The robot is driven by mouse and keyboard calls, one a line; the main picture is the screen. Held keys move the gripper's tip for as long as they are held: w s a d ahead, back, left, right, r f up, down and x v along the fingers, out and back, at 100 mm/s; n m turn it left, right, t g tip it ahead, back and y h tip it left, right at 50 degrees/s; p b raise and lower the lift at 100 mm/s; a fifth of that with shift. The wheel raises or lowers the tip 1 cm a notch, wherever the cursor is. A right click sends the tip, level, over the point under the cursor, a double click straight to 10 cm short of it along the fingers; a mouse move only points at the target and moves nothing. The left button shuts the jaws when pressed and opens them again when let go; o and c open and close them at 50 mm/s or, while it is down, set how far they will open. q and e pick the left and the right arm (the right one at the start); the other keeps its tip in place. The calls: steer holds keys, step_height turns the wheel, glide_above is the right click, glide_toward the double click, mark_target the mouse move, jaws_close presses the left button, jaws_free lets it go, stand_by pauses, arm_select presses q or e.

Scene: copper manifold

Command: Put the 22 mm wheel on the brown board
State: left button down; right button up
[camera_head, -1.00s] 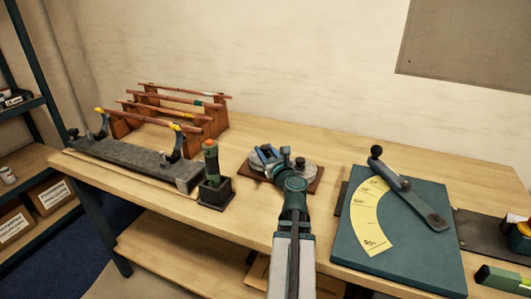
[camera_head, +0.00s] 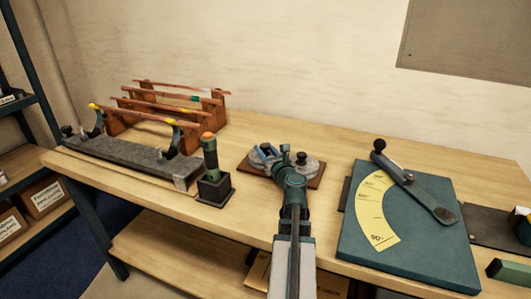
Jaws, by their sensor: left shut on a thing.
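The brown board (camera_head: 314,183) lies flat on the workbench in the middle of the view. A round grey wheel (camera_head: 312,167) with a black knob is over the board; the arm hides part of it. I cannot read a size on it, nor tell whether it rests on the board or hangs just above. My left gripper (camera_head: 268,153) is at the wheel's left side, with blue fingers, shut on the wheel as far as shows. My right gripper is not in view.
A green bending plate (camera_head: 360,248) with a yellow scale and lever stands right of the board. A dark holder (camera_head: 214,188) with a green tool stands left. Behind it are a grey rail fixture (camera_head: 130,158) and a wooden rack (camera_head: 214,122) of copper tubes. Bench behind the board is clear.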

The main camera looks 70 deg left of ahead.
arm_select(q)
steer(key=shift+f, duration=0.15)
steer(key=shift+c, duration=2.3)
jaws_free()
steer(key=shift+r, duration=0.25)
